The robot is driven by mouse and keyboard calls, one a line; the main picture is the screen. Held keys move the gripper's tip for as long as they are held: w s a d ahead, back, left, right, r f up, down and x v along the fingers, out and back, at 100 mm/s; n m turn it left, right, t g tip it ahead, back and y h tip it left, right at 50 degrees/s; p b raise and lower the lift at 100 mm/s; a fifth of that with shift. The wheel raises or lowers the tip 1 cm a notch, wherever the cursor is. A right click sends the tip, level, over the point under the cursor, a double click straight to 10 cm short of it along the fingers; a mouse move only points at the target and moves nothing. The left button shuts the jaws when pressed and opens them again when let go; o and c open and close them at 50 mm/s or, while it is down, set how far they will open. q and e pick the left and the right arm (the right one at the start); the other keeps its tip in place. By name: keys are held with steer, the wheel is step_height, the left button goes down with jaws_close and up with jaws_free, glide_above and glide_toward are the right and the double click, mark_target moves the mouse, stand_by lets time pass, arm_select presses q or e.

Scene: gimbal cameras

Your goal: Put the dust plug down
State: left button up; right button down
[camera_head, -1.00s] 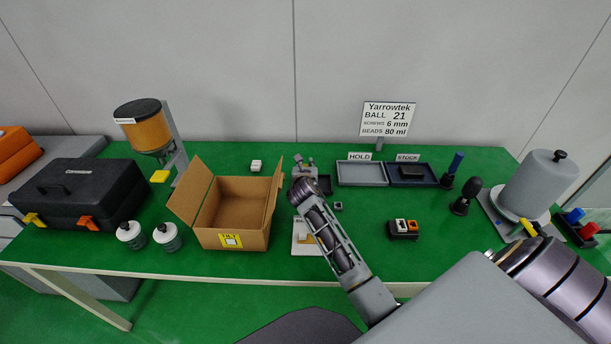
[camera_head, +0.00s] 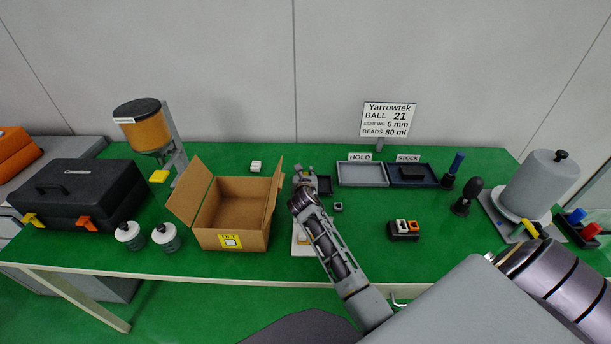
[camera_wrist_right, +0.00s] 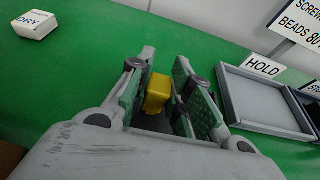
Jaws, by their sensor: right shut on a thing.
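My right gripper (camera_head: 304,174) is over the back middle of the green table, just right of the cardboard box. In the right wrist view its fingers (camera_wrist_right: 160,95) are shut on a small yellow block, which I take as the dust plug (camera_wrist_right: 157,91). The plug is hidden in the head view. My left gripper is not in view.
The open cardboard box (camera_head: 262,239) stands left of the gripper. A white DRY block (camera_wrist_right: 34,24) lies behind it. The grey HOLD tray (camera_head: 362,185) and the blue-grey STOCK tray (camera_head: 428,183) lie to the right. Green table (camera_head: 362,260) is clear at the front middle.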

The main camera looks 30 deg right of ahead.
steer(key=shift+f, duration=0.1)
steer(key=c, duration=1.3)
jaws_free()
steer(key=p+v, duration=0.1)
steer(key=v, duration=1.1)
